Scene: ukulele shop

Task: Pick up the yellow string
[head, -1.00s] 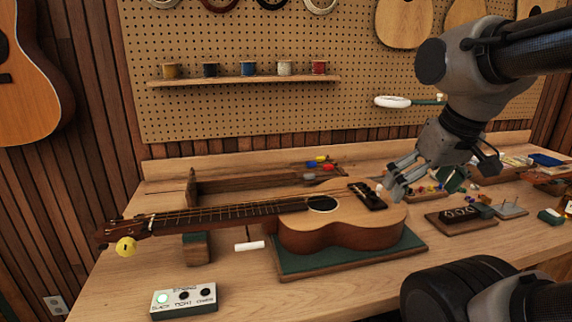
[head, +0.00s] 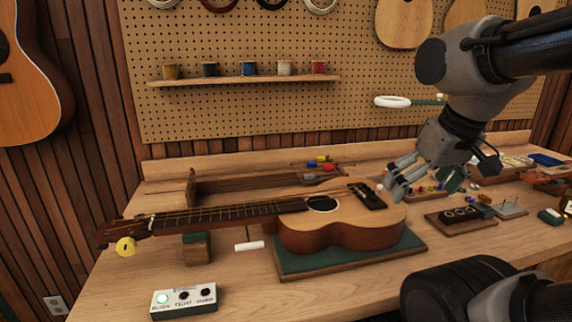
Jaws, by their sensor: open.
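A small yellow piece (head: 320,159) lies among red, blue and grey pieces on a low rack at the back of the bench, behind the ukulele. It seems to be the yellow string's end; the string itself is too thin to make out. My gripper (head: 392,183) is open, with nothing visible between its fingers. It points down and left, near the ukulele's bridge end, to the right of the yellow piece and apart from it. A yellow round knob (head: 126,246) shows at the ukulele's headstock.
The ukulele (head: 345,220) lies on a green-topped board (head: 290,264), its neck on a support block (head: 196,248). A labelled white box (head: 184,300) with a green light stands front left. Small parts and trays crowd the right. A pegboard (head: 230,110) rises behind.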

